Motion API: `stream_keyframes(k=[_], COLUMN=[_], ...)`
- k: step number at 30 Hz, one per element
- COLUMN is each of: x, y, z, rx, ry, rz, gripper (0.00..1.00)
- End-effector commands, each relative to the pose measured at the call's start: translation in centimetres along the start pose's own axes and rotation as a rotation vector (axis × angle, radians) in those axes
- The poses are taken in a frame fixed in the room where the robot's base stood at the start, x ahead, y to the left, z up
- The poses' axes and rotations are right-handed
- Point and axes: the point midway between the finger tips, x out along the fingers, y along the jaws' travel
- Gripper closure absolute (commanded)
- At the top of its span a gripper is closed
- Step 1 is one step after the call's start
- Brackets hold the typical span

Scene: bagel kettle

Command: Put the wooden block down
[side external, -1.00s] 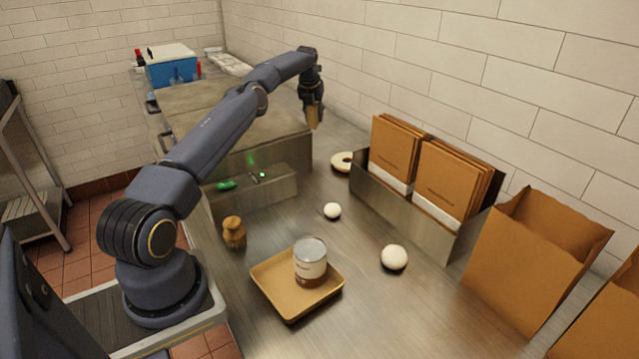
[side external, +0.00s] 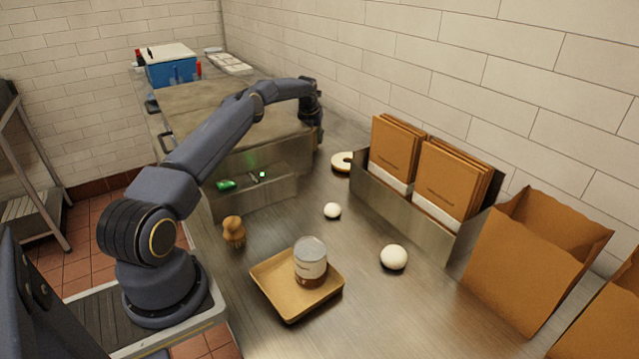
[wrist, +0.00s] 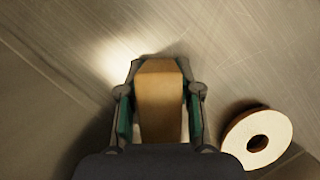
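The wooden block (wrist: 160,105) is tan and lies between the two green-padded fingers of my gripper (wrist: 160,70) in the wrist view. The fingertips meet its sides near its far end, so the gripper looks shut on it. In the side view my gripper (side external: 318,130) is low, beside the right end of the steel griddle unit (side external: 285,155). The block is mostly hidden there. I cannot tell whether its lower end touches the counter (side external: 365,310).
A pale ring bagel (side external: 341,162) lies close to the gripper; it also shows at lower right in the wrist view (wrist: 236,134). A steel holder (side external: 400,205) with brown packets stands to the right. Dough balls, a brush and a tray with a can are nearer.

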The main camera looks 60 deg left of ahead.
Motion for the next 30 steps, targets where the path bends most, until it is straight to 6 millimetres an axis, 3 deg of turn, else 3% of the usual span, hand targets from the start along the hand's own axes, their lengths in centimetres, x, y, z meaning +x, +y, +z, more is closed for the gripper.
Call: stream_keyframes(k=[6, 17, 23, 30], x=[0.0, -0.5, -3.0, -8.5], y=[0.0, 0.0, 0.1, 0.0], z=[0.0, 0.2, 0.2, 0.2], rx=[0.000, 0.000, 0.001, 0.000], ry=[0.001, 0.000, 0.000, -0.001], rz=[0.000, 0.000, 0.000, 0.000], gripper=[0.42, 0.42, 0.42, 0.42])
